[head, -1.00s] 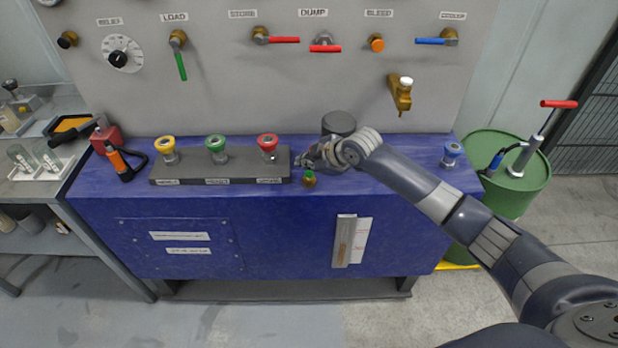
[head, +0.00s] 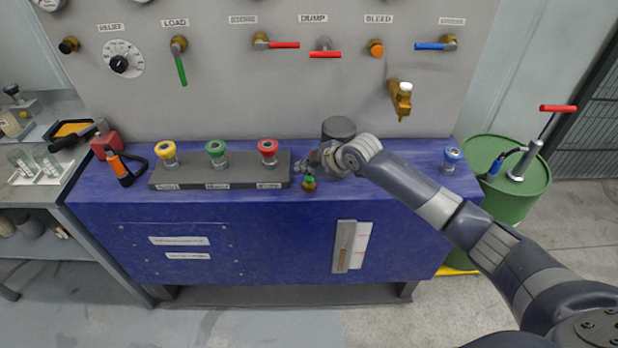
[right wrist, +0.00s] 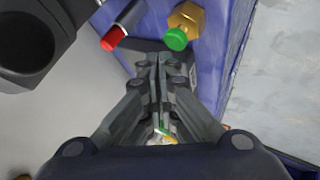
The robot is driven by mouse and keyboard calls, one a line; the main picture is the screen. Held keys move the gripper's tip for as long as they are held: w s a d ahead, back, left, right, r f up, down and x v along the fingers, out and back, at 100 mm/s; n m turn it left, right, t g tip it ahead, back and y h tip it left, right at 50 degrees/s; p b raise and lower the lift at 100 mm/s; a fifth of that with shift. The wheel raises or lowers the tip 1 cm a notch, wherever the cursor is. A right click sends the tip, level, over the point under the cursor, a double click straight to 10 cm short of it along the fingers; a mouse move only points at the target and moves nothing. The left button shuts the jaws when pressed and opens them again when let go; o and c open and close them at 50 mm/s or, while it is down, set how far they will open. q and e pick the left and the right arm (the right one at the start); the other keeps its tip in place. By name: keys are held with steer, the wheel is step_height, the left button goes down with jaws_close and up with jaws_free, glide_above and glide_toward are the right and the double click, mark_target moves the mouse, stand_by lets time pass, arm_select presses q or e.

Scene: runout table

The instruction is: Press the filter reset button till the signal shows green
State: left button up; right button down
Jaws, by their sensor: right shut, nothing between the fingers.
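My right gripper (head: 304,167) is shut and empty, low over the blue cabinet top beside the dark filter-like cylinder (head: 339,128). A small brass fitting with a green cap (head: 309,182) stands just in front of its fingertips. In the right wrist view, the shut fingers (right wrist: 161,62) point between that green-capped brass fitting (right wrist: 181,34) and a dark stem with a red end (right wrist: 119,29). I cannot tell which of these is the reset button and which the signal. Contact with either is not clear. The gripper hides part of the spot in the head view. My left gripper is not in view.
A grey block (head: 218,181) with yellow, green and red buttons stands left of the gripper. The panel above carries valves, including a brass one (head: 401,98). A blue-capped fitting (head: 451,158) is at the cabinet's right, beside a green drum (head: 517,178).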

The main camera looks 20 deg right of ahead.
mark_target(307, 180)
stand_by(0.4)
steer(key=shift+f, duration=0.45)
steer(key=shift+f+b, duration=0.35)
steer(key=shift+f, duration=0.2)
stand_by(0.5)
stand_by(0.3)
steer(key=shift+r+p, duration=0.9)
steer(key=shift+r, duration=0.1)
step_height(307, 180, up, 5)
steer(key=p, duration=0.4)
steer(key=shift+p, duration=0.35)
